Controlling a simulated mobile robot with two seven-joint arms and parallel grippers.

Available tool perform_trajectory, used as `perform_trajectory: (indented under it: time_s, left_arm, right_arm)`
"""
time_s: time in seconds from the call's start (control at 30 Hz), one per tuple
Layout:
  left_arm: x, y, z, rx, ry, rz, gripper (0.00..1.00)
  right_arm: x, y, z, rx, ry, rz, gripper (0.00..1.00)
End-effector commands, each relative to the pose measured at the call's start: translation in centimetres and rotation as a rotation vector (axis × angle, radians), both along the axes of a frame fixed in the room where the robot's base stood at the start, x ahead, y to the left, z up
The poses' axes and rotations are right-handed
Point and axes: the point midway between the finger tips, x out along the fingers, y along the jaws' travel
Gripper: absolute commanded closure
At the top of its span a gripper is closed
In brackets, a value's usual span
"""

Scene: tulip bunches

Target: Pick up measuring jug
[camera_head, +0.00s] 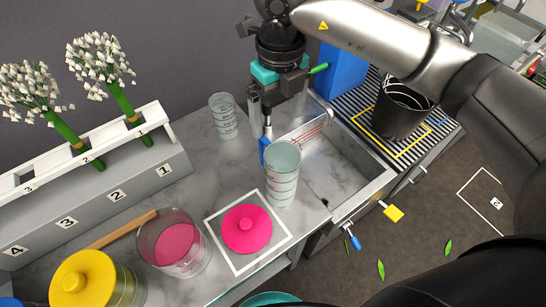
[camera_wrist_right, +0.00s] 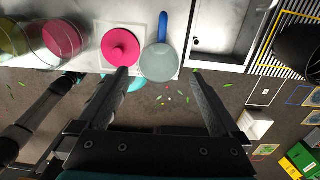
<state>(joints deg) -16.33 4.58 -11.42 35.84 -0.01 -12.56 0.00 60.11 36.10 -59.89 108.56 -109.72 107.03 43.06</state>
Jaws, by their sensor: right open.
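The clear measuring jug (camera_head: 282,178) with a blue handle stands upright on the grey marble counter, just left of the sink. Its handle points to the back wall. In the right wrist view the jug (camera_wrist_right: 160,63) shows from above, its handle towards the top of the picture. My right gripper (camera_head: 274,115) is open and empty, above the counter and behind the jug in the head view. In the wrist view its two fingers flank the line to the jug; I cannot tell how far off it is.
A second clear marked beaker (camera_head: 223,117) stands behind and left. A pink lid (camera_head: 247,229) lies on a white-framed square beside the jug. A glass pot with pink contents (camera_head: 174,243) and a yellow-lidded jar (camera_head: 84,279) are farther left. The sink (camera_head: 345,180) lies right.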

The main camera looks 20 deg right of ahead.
Motion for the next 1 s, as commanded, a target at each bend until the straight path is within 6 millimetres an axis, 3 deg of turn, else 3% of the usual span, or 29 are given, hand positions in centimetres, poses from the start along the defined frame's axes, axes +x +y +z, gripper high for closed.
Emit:
perform_trajectory:
  time_s: [0.37, 0.5, 0.77, 1.0]
  left_arm:
    - [-2.3, 0.2, -0.6, 0.004, 0.036, 0.001, 0.33]
    - [-2.3, 0.2, -0.7, 0.003, 0.035, 0.001, 0.33]
    - [-1.5, 0.1, -0.8, 0.002, 0.023, 0.000, 0.33]
    - [-1.1, 0.1, -1.2, 0.000, 0.016, 0.000, 0.33]
  right_arm:
    - [-0.1, -0.2, -6.9, -0.010, 0.005, -0.004, 0.00]
    - [-0.1, -0.2, -9.1, -0.010, 0.004, -0.001, 0.00]
    - [-0.1, -0.1, -11.1, -0.008, 0.004, -0.001, 0.00]
    - [-0.1, -0.1, -14.5, -0.008, 0.004, -0.002, 0.00]
